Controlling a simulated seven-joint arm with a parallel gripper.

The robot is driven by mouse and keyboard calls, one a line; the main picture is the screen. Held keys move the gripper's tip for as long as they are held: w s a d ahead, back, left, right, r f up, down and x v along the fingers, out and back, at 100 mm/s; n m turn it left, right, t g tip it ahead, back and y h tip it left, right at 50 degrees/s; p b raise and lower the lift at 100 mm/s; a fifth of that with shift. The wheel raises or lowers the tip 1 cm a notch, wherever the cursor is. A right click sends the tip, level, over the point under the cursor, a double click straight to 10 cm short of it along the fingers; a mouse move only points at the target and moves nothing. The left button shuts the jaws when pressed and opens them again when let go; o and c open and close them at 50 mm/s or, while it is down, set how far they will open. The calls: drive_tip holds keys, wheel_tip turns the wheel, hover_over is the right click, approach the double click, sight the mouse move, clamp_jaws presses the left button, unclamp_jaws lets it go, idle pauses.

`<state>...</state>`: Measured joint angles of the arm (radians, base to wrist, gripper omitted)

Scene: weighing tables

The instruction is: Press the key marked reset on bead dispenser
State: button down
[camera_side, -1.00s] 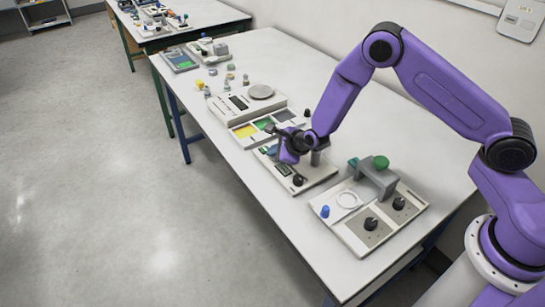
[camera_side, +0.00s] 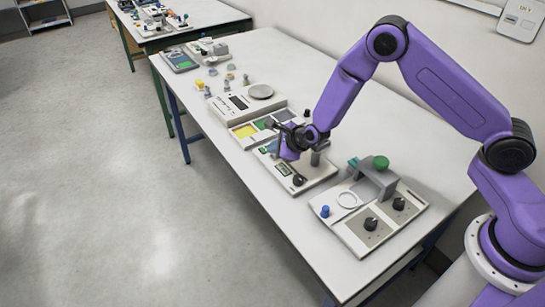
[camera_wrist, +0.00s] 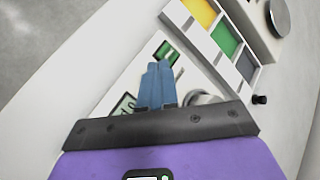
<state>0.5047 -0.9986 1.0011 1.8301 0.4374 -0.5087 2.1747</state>
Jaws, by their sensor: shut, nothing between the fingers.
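The bead dispenser appears to be the pale panel (camera_side: 318,180) under my gripper, with small green displays, a dark knob (camera_side: 298,180) and a grey post (camera_side: 319,157); I cannot read any key marking. In the wrist view the panel (camera_wrist: 128,84) shows a green display (camera_wrist: 166,52) just past my fingertips and another display (camera_wrist: 124,104) to their left. My gripper (camera_wrist: 158,66) has its blue fingers shut together with nothing between them. In the side view my gripper (camera_side: 272,150) is low over the panel's far part. The fingers hide part of the panel, and contact cannot be told.
A tray with yellow, green and grey sections (camera_side: 244,132) adjoins the panel, with a balance (camera_side: 225,108) behind it. A panel with knobs and a green-topped grey bracket (camera_side: 360,236) stands nearer my base. Small weights (camera_side: 246,80) stand farther back.

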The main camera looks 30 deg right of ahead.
sight(274, 159)
drive_tip(key=shift+r, duration=0.1)
drive_tip(key=shift+r, duration=2.4)
drive_tip(key=s+a+r+n+g+y, duration=0.1)
drive_tip(key=s+a+r+n+g, duration=0.1)
drive_tip(key=s+r+n, duration=0.4)
drive_tip(key=s+a+r+n+g, duration=0.1)
drive_tip(key=s+n+g, duration=0.1)
drive_tip(key=s+n, duration=0.65)
drive_tip(key=s+a+r+n+g+y, duration=0.1)
drive_tip(key=s+a+r+n+g, duration=0.1)
drive_tip(key=s+r+n, duration=0.5)
drive_tip(key=s+d+n+g+h, duration=0.1)
drive_tip(key=s+d+n, duration=0.5)
drive_tip(key=s+n, duration=0.2)
drive_tip(key=s+d+r+n+g+h, duration=0.1)
drive_tip(key=s+d+n+h, duration=0.1)
drive_tip(key=s+d+n, duration=0.5)
drive_tip(key=s, duration=0.5)
drive_tip(key=shift+d+r+n+g+h, duration=0.15)
drive_tip(key=shift+d+n+g+h, duration=0.15)
drive_tip(key=shift+n+g, duration=0.1)
